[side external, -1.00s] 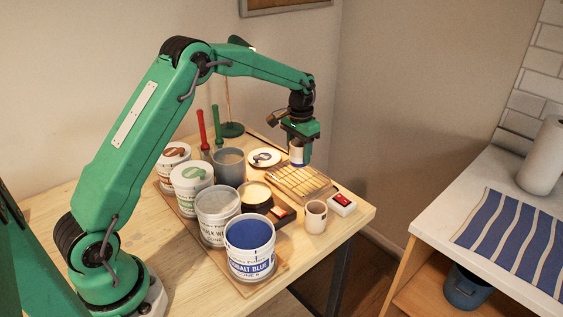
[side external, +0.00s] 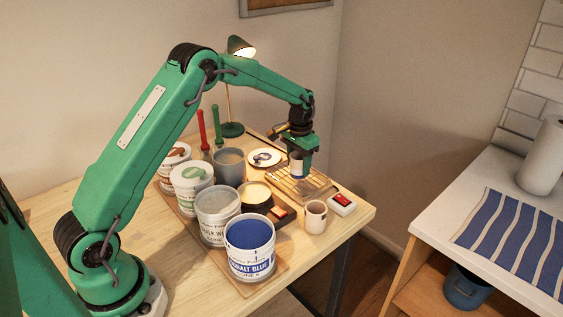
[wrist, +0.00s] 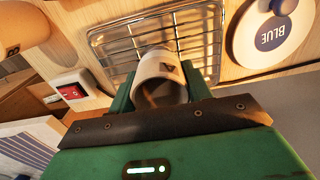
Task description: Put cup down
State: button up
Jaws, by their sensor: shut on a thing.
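The cup looks upright in the side view. In the wrist view the held cup (wrist: 160,75) sits between the fingers, and I look into its brown inside. It is over a wire rack (side external: 318,186), which also shows behind the cup in the wrist view (wrist: 105,42). The cup's base is low over the rack; I cannot tell whether it touches the bars.
A second, pale cup (side external: 315,218) stands in front of the rack, beside a white box with a red switch (side external: 342,205). A white disc (side external: 264,153) lies behind left. Several glaze tubs, including a cobalt blue one (side external: 249,262), crowd the left. A lamp (side external: 238,47) stands behind.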

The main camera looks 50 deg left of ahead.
jog(key=o, duration=1.1)
jog(key=shift+r, duration=0.1)
notch_tip(320, 180, up, 12)
jog(key=shift+r, duration=0.1)
dwell(0.4)
